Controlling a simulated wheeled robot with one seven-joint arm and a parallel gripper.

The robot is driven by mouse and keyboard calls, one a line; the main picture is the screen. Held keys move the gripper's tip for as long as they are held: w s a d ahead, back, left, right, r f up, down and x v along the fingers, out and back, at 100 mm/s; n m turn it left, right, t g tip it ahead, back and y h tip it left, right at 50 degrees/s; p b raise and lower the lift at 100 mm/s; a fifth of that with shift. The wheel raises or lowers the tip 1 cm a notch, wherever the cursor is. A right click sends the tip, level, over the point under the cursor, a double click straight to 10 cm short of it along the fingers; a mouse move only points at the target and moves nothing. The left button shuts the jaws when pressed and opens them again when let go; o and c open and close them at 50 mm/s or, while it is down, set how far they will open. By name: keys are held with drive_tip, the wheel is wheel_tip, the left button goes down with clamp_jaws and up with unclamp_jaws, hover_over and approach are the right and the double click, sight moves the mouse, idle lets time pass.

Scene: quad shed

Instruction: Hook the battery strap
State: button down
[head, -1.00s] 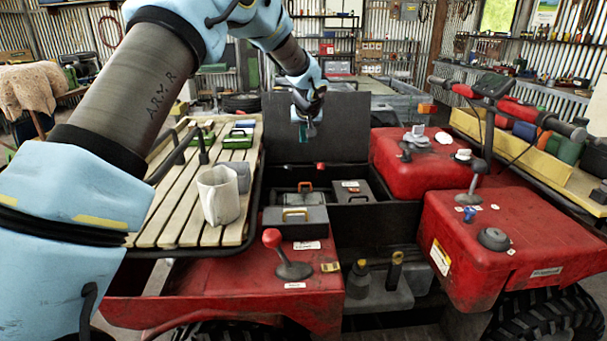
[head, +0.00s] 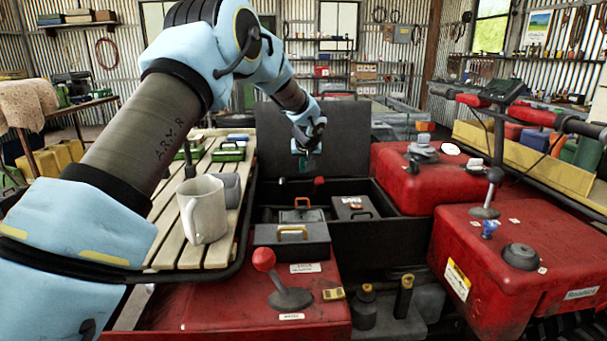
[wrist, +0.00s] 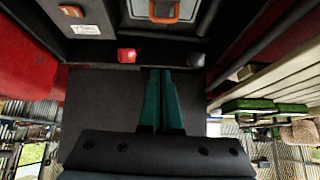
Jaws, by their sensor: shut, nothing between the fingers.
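My gripper (head: 305,168) hangs over the back of an open black box (head: 350,238), in front of its raised dark lid (head: 340,135). In the wrist view its teal fingers (wrist: 161,74) are together and empty. A small red tab (head: 319,182) sits at the box's back edge; it also shows in the wrist view (wrist: 127,56), left of the fingertips and apart from them. A grey case with an orange handle (head: 303,215) and another grey case (head: 352,208) lie in the box. I cannot tell which part is the battery strap.
A white mug (head: 204,210) stands on the slatted rack (head: 165,225) at left, with green boxes (head: 229,152) behind. A grey toolbox (head: 292,245) and red-knobbed lever (head: 264,262) are in front. Red tanks (head: 410,185) flank the box at right.

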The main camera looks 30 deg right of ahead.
drive_tip(key=p, duration=0.3)
hover_over(303, 199)
drive_tip(key=w+d, duration=0.1)
drive_tip(key=w, duration=0.1)
wheel_tip(303, 199, down, 6)
drive_tip(key=shift+s+a+f+p, duration=0.2)
drive_tip(key=shift+s+f, duration=0.15)
drive_tip(key=shift+f, duration=0.3)
drive_tip(key=shift+s+a+f+p, duration=0.1)
drive_tip(key=shift+s+a+f, duration=0.1)
drive_tip(key=shift+s+f, duration=0.3)
drive_tip(key=shift+s+a+f, duration=0.1)
drive_tip(key=shift+a+f, duration=0.05)
drive_tip(key=shift+f, duration=0.45)
drive_tip(key=shift+f, duration=0.1)
drive_tip(key=shift+s+f+b, duration=0.15)
drive_tip(key=shift+f+b, duration=0.05)
drive_tip(key=shift+b, duration=0.25)
drive_tip(key=s+f+b, duration=0.1)
drive_tip(key=b, duration=0.2)
drive_tip(key=s+a+f+b, duration=0.1)
drive_tip(key=b, duration=0.3)
drive_tip(key=s+f+b, duration=0.1)
drive_tip(key=b, duration=0.2)
drive_tip(key=shift+s+a+f+b, duration=0.15)
drive_tip(key=shift+a+f+b, duration=0.15)
drive_tip(key=shift+a+f, duration=0.1)
drive_tip(key=shift+r, duration=0.1)
